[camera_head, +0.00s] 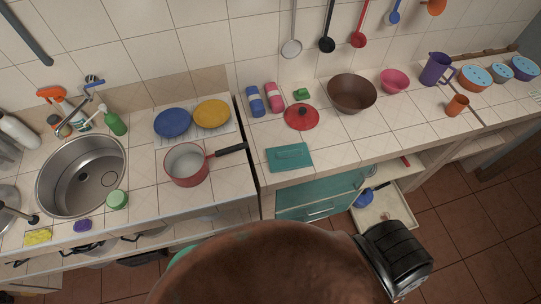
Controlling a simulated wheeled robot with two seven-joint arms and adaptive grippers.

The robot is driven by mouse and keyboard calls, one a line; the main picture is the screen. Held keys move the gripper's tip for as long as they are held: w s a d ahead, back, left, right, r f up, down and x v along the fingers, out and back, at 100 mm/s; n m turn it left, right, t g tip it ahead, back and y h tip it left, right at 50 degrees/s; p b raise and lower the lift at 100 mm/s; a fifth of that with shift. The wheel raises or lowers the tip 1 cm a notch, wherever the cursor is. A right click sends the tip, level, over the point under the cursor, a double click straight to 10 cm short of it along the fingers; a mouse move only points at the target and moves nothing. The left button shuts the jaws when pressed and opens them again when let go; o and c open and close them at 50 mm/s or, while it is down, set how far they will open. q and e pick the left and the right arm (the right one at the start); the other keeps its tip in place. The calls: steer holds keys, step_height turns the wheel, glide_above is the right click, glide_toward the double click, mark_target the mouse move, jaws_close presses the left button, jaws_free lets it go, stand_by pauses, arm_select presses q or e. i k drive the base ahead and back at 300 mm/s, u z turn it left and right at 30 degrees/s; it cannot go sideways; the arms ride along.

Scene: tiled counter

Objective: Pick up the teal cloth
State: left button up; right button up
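A flat teal rectangle (289,157) lies on the tiled counter near its front edge, left of the middle of the right section. It looks like the teal cloth, with a paler narrow shape across its middle; I cannot tell whether it is fabric. Nothing touches it from above. Neither of my grippers can be made out in the head view.
A red lid (301,117) lies just behind it, with rolled blue (255,101) and pink (274,97) items. A red saucepan (187,164) stands to the left. Below, a drawer (398,209) is open. A large brown rounded surface (265,265) fills the near foreground.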

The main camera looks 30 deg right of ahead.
mark_target(281, 159)
steer(key=u, duration=1.85)
steer(key=k, duration=1.4)
steer(key=z, duration=1.2)
steer(key=i, duration=0.5)
steer(key=u, duration=0.05)
